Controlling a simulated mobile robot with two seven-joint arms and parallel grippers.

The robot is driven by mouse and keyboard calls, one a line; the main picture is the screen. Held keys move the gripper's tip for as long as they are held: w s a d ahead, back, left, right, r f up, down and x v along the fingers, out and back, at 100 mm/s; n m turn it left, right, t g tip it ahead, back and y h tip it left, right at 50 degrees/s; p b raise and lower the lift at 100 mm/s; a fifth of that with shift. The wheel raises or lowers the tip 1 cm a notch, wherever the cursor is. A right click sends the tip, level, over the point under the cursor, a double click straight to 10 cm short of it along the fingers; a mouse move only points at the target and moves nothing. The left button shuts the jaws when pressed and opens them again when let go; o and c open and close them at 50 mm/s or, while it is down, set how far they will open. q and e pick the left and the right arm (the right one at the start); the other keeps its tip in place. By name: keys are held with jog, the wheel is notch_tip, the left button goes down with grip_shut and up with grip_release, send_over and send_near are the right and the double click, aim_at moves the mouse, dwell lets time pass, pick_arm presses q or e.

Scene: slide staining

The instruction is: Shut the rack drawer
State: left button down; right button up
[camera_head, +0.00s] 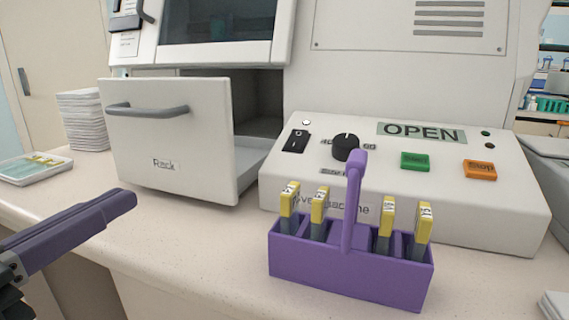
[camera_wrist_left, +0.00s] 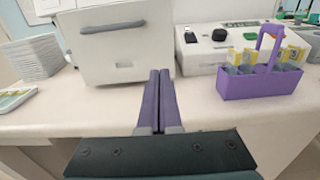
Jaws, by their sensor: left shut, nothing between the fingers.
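The rack drawer (camera_head: 170,138) is pulled out of the white machine, with its grey handle (camera_head: 148,110) on the front and a dark gap behind it. In the left wrist view the drawer front (camera_wrist_left: 118,58) stands beyond my fingers. My left gripper (camera_head: 128,200) is shut and empty, in front of the drawer and apart from it, near the counter's front edge. It also shows in the left wrist view (camera_wrist_left: 160,75) with both fingers together. The drawer's inside is mostly hidden. My right gripper is not in view.
A purple rack (camera_head: 350,270) with several yellow-topped slides stands on the counter, right of the drawer. Behind it is a control panel (camera_head: 480,205) with an OPEN display (camera_head: 421,132). A white stack (camera_head: 83,120) and a tray (camera_head: 32,168) lie at left.

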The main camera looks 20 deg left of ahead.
aim_at(208, 150)
pick_arm(q)
jog(key=w+p, duration=0.1)
jog(key=w, duration=0.7)
jog(key=w+p, duration=0.1)
jog(key=w, duration=0.4)
jog(key=shift+d+r+p, duration=0.1)
jog(key=shift+d+p, duration=0.2)
jog(key=shift+d, duration=0.1)
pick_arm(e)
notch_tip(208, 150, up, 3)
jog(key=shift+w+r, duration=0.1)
pick_arm(q)
jog(key=shift+s, duration=0.1)
